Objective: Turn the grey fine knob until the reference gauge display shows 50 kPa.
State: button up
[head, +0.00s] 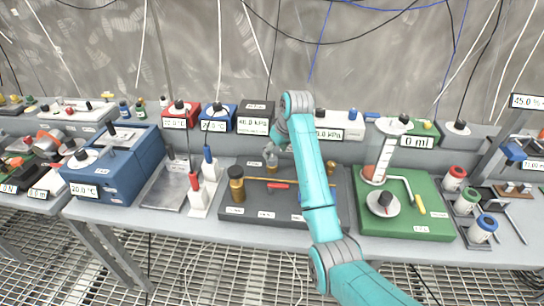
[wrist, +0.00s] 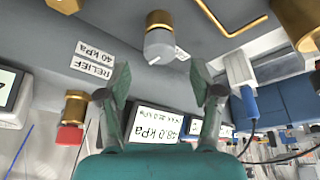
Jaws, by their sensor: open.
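The grey fine knob (wrist: 160,46) shows in the wrist view with a brass collar and a white pointer line. In the head view the knob (head: 270,156) is small, at the back of the dark panel (head: 290,212). The reference gauge display (wrist: 160,122) reads 48.0 kPa, upside down in the wrist view; the gauge (head: 253,126) stands behind the panel in the head view. My gripper (wrist: 159,84) is open and empty. Its fingers point toward the knob and are apart from it. In the head view my arm hides part of the panel.
A relief label (wrist: 90,66) reads 40 kPa, near a brass fitting with a red cap (wrist: 72,110). A larger brass knob (head: 236,184) stands at the panel's left. A red-handled lever (head: 278,186) lies mid-panel. A green board (head: 400,225) is to the right.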

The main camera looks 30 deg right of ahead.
aim_at(272, 158)
jog(key=shift+x, duration=2.15)
jog(key=c, duration=1.1)
jog(key=shift+c, duration=0.2)
jog(key=shift+a+m, duration=0.1)
jog(key=shift+m, duration=0.2)
jog(key=m+h, duration=0.1)
jog(key=m, duration=0.3)
jog(key=shift+a+m+h, duration=0.1)
jog(key=shift+m+h, duration=0.2)
jog(key=shift+h, duration=0.1)
jog(key=shift+m+g+h, duration=0.5)
jog(key=shift+m+h, duration=0.3)
jog(key=shift+m, duration=1.5)
